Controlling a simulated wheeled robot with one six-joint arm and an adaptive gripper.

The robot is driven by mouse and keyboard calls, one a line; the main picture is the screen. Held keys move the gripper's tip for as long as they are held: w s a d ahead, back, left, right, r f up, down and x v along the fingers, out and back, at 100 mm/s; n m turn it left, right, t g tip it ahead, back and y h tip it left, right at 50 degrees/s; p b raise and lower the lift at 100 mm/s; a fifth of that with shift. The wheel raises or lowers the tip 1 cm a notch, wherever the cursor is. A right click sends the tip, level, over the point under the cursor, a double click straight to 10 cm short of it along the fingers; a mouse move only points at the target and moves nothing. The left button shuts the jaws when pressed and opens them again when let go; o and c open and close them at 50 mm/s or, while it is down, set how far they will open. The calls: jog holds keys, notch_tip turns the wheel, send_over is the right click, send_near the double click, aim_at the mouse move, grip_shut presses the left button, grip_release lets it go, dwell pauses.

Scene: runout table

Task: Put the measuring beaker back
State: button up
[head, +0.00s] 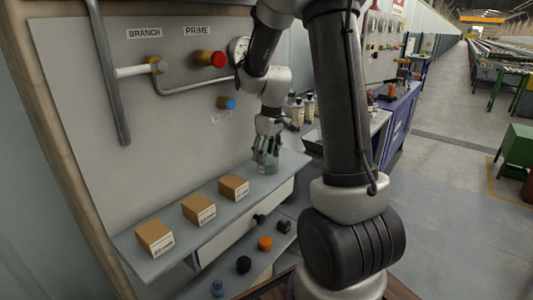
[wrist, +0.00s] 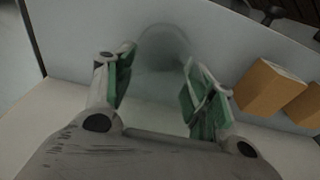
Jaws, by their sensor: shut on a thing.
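The measuring beaker (head: 268,164) is a clear, faintly greenish vessel at the right part of the upper grey shelf (head: 205,228). My gripper (head: 267,150) points down at it and is shut around it. In the wrist view the beaker (wrist: 165,48) shows as a faint see-through round shape between the green-padded fingers of my gripper (wrist: 155,85). The beaker looks upright. I cannot tell whether its base touches the shelf.
Cardboard boxes (head: 199,209) stand in a row on the shelf, left of the beaker. The panel behind has a red knob (head: 210,58), a blue knob (head: 226,103) and pipes. Bottles (head: 303,108) stand further right. Small black and orange parts (head: 265,243) lie on the lower shelf.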

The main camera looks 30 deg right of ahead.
jog(key=o, duration=1)
jog(key=shift+f, duration=0.15)
notch_tip(320, 180, up, 12)
jog(key=s, duration=0.2)
jog(key=s+a+r+m+t, duration=0.1)
jog(key=s, duration=0.6)
jog(key=s+a+r+m+t, duration=0.1)
jog(key=s+a, duration=0.1)
jog(key=s, duration=0.5)
jog(key=s+a+r+m, duration=0.1)
jog(key=s+a+m, duration=0.1)
jog(key=s, duration=0.6)
jog(key=shift+r+t, duration=0.25)
jog(key=shift+t, duration=0.15)
